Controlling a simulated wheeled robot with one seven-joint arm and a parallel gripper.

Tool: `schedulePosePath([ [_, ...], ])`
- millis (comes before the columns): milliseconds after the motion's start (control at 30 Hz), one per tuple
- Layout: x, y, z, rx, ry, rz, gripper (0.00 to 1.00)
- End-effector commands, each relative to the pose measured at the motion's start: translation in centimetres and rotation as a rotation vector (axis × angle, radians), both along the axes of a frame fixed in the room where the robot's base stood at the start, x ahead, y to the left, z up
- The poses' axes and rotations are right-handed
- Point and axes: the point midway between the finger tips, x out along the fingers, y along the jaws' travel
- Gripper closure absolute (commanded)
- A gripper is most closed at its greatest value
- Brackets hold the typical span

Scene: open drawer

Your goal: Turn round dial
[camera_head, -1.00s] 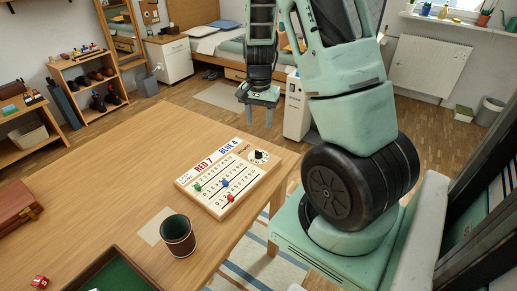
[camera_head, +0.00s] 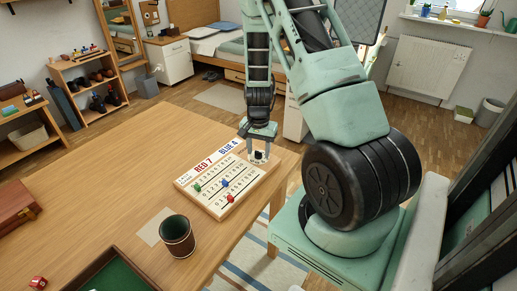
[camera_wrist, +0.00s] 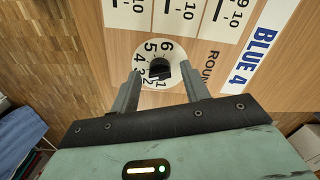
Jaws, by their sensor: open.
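The round dial (camera_wrist: 158,50) is a white disc numbered around a black knob (camera_wrist: 161,69) on the wooden score board. The knob's pointer end lies near 1 and 2 in the wrist view. My gripper (camera_wrist: 160,76) is open, its two fingers on either side of the knob with gaps showing. In the head view my gripper (camera_head: 259,156) points down over the far right corner of the score board (camera_head: 250,187), hiding most of the dial. I cannot tell how far the fingertips reach down.
Red, blue and green pegs (camera_head: 225,183) stand in the board's number rows. A dark cup (camera_head: 177,237) stands on the table (camera_head: 110,180) in front. A green-lined tray (camera_head: 118,276) and a red die (camera_head: 39,282) are at the near edge. The table's middle is clear.

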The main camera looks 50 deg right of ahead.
Motion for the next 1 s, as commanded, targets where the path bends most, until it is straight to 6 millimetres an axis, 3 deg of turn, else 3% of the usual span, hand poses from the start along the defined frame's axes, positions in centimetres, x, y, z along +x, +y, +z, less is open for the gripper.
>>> schedulePosePath([
  [33, 0.00, 0.00, 0.01, 0.000, 0.000, 0.000, 0.54],
  [200, -0.01, 0.01, 0.02, 0.000, 0.000, 0.000, 0.99],
  [567, -0.03, 0.01, 0.07, 0.001, 0.001, -0.045, 0.99],
  [1000, -0.04, 0.02, 0.18, 0.001, 0.001, -0.351, 0.99],
])
